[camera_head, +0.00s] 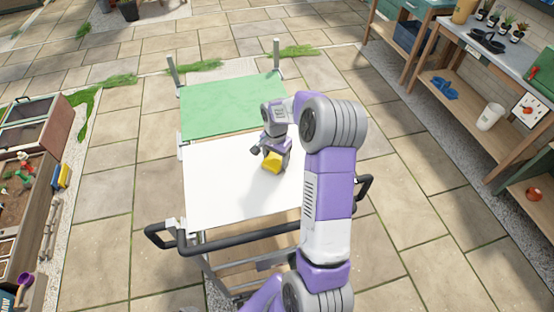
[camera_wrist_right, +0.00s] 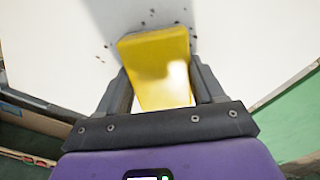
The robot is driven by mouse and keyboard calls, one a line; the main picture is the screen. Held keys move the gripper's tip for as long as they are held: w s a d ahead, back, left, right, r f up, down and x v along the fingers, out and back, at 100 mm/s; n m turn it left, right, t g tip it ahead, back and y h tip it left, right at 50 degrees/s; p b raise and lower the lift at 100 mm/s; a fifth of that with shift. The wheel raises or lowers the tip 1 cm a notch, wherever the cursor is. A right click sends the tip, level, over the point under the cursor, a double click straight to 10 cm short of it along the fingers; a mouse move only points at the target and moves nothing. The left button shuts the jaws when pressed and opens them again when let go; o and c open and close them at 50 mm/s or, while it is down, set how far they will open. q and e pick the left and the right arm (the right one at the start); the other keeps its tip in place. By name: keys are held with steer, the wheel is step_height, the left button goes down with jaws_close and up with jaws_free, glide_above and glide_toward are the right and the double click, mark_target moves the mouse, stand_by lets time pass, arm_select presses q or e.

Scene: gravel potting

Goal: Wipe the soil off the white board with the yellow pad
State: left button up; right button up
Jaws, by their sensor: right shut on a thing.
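The yellow pad (camera_head: 273,162) is in my right gripper (camera_head: 270,153), over the middle of the white board (camera_head: 220,190). In the right wrist view the pad (camera_wrist_right: 158,65) sits between the two fingers of my right gripper (camera_wrist_right: 160,85), which is shut on it. Small dark specks of soil (camera_wrist_right: 108,46) lie on the white board (camera_wrist_right: 250,40) around the pad's far end. I cannot tell whether the pad touches the board. My right arm hides the board's right part in the head view. My left gripper is not in view.
A green panel (camera_head: 230,105) adjoins the board's far edge. A black handle bar (camera_head: 240,243) runs along the near side of the cart. A planter box (camera_head: 25,190) stands at the left, a bench with plants (camera_head: 500,45) at the right.

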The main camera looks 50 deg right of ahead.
steer(key=shift+w+d+p, duration=0.3)
steer(key=shift+w+d, duration=0.2)
steer(key=shift+w, duration=0.35)
steer(key=shift+w+d+p, duration=0.35)
steer(key=shift+w+d, duration=0.2)
steer(key=shift+w, duration=0.35)
steer(key=shift+w+d+p, duration=0.3)
steer(key=shift+w+d, duration=0.2)
steer(key=shift+w, duration=0.35)
